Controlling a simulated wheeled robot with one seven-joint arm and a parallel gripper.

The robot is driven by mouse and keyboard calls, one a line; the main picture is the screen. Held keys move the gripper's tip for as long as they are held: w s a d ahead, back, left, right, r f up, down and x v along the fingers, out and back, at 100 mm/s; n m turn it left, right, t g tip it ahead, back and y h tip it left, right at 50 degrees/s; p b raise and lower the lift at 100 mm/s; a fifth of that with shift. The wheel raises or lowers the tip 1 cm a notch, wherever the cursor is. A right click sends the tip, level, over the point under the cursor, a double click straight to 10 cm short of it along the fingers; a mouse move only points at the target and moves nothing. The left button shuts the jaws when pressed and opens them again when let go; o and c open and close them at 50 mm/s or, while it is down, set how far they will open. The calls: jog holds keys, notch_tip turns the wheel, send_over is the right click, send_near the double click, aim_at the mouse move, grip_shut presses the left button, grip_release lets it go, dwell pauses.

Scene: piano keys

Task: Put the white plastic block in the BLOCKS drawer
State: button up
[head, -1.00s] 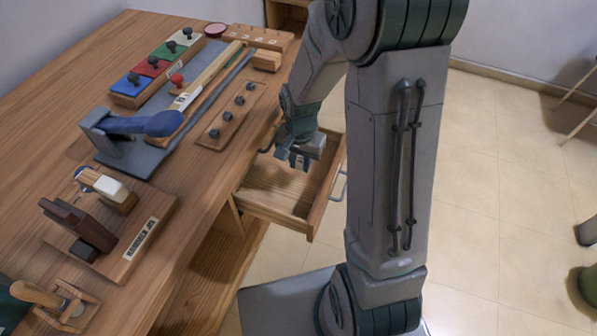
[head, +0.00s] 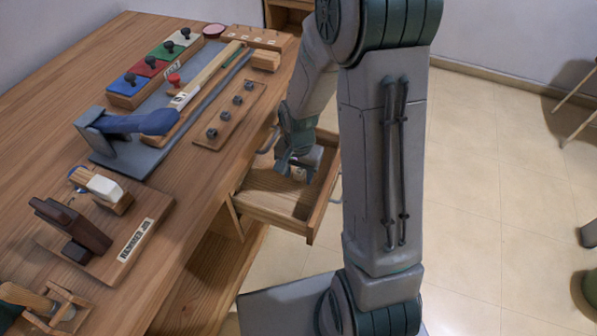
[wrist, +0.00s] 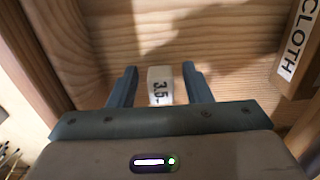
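The white block (wrist: 160,86), marked "3.5", sits between the two fingers of my gripper (wrist: 160,88) in the wrist view. A visible gap on each side separates it from the fingers, so the gripper is open. Bare wood of the open drawer (head: 272,207) shows behind the block; whether the block touches the drawer floor is hard to tell. In the head view my gripper (head: 294,172) reaches down into the drawer's far part, and the block is not clear there. No BLOCKS label is readable.
A wooden piece labelled CLOTH (wrist: 292,50) is at the right of the wrist view. The workbench (head: 205,190) lies left of the drawer, holding a hammer jig (head: 120,235), a peg board (head: 228,118) and coloured blocks (head: 153,75).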

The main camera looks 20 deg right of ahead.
aim_at(299, 173)
jog(key=shift+r, duration=0.1)
notch_tip(299, 173, up, 12)
jog(key=p, duration=0.3)
jog(key=s+d+r+n, duration=0.1)
jog(key=s+r+n, duration=0.2)
jog(key=s, duration=0.4)
jog(key=s+d+r+n+t, duration=0.1)
jog(key=s+r+n, duration=0.3)
jog(key=s+r, duration=0.2)
jog(key=shift+s+r+t, duration=0.3)
jog(key=shift+s, duration=0.25)
jog(key=shift+c, duration=1)
jog(key=shift+d, duration=0.1)
